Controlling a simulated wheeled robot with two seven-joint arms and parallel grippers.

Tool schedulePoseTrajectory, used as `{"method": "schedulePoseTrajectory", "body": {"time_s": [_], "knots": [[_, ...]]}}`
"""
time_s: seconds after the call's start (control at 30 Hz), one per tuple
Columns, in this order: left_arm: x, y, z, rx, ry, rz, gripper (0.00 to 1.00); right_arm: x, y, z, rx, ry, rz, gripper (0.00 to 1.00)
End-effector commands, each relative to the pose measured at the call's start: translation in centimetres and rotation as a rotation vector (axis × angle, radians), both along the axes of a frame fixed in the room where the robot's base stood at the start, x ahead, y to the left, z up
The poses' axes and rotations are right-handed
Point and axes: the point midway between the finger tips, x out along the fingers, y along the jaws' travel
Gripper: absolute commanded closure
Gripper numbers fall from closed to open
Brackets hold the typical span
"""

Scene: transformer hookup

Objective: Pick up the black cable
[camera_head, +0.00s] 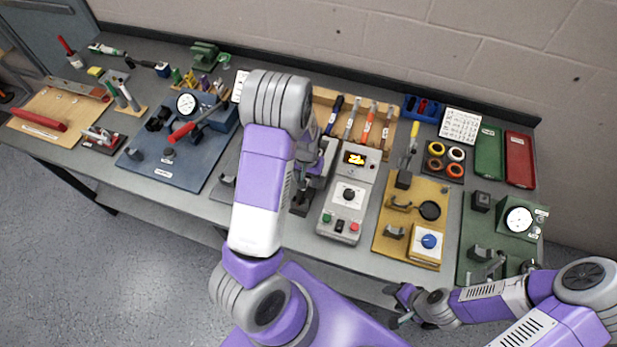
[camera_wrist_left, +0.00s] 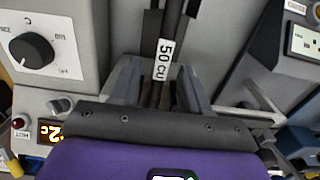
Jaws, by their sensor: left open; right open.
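The black cable (camera_wrist_left: 152,28) shows in the left wrist view as dark parallel lengths with a white tag reading "50 CU". It runs between the two fingers of my left gripper (camera_wrist_left: 161,85). The fingers are open, one on each side of it; I cannot tell whether either touches it. In the head view my left gripper (camera_head: 316,168) is partly hidden by my own left arm, over the bench just left of the grey control box. The cable is mostly hidden there. My right gripper (camera_head: 400,305) is open and empty, in front of the bench edge at the lower right.
The grey control box (camera_head: 347,195) with a lit display stands close to the right of my left gripper. A blue board (camera_head: 180,160) with a gauge lies to the left. A yellow board (camera_head: 393,247) and a green board (camera_head: 470,235) lie to the right. Screwdrivers stand in a wooden rack (camera_head: 325,96) behind.

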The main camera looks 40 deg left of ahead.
Motion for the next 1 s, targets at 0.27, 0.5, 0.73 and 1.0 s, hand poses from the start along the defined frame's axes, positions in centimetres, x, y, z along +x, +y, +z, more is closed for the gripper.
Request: {"method": "schedulePoseTrajectory", "body": {"time_s": [0.27,0.5,0.73,1.0], "knots": [[0.0,0.01,-0.27,0.0,0.0,0.0,0.57,0.0,0.01,0.01,0.0,0.0,0.0,0.46],[0.0,0.0,-0.25,0.0,0.0,0.0,0.94,0.0,0.01,0.0,0.0,0.0,0.0,0.46],[0.0,0.0,-0.24,0.0,0.0,0.0,1.0,0.0,0.01,0.0,0.0,0.0,0.0,0.46],[0.08,-0.01,0.17,0.0,-0.003,0.0,1.0,0.0,0.01,0.03,0.0,0.0,0.0,0.46]]}}
